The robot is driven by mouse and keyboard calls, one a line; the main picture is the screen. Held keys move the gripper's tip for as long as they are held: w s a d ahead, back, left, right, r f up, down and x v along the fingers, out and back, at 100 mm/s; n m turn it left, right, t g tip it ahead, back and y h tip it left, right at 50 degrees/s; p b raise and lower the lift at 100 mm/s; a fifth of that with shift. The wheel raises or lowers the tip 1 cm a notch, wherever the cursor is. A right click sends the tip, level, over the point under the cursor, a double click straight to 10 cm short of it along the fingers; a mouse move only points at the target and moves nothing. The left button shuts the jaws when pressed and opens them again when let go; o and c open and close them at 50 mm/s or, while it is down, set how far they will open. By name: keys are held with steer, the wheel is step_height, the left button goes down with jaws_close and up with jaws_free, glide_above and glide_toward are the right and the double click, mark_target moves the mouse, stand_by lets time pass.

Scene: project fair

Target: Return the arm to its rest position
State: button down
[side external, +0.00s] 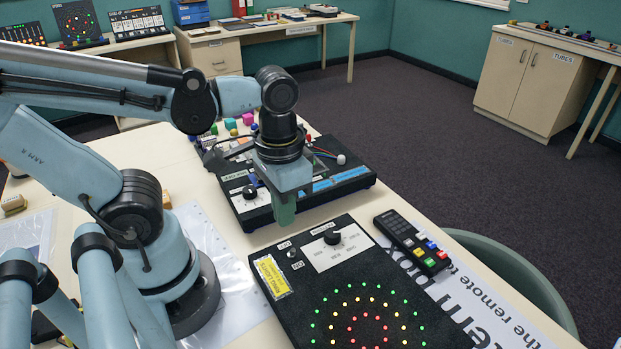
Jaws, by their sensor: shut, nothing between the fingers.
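My gripper (284,208) hangs below the dark wrist of my blue arm, pointing down. Its green fingertips are together and hold nothing. It is in front of a black control box (350,182) with a knob, and hides part of that box. I cannot tell the exact gap between the fingertips and the things below. My arm reaches from the left across the table.
A black panel (355,265) with rings of lit LEDs lies in front of the gripper. A remote (411,242) with coloured buttons lies right of it. Coloured blocks (231,124) sit behind my wrist.

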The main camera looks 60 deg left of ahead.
steer(key=shift+r, duration=0.4)
steer(key=w+a+r+t, duration=0.2)
steer(key=w+a+t, duration=0.1)
steer(key=w+t, duration=0.4)
steer(key=shift+w+a+r, duration=0.15)
steer(key=shift+w, duration=0.75)
steer(key=c, duration=1.8)
jaws_free()
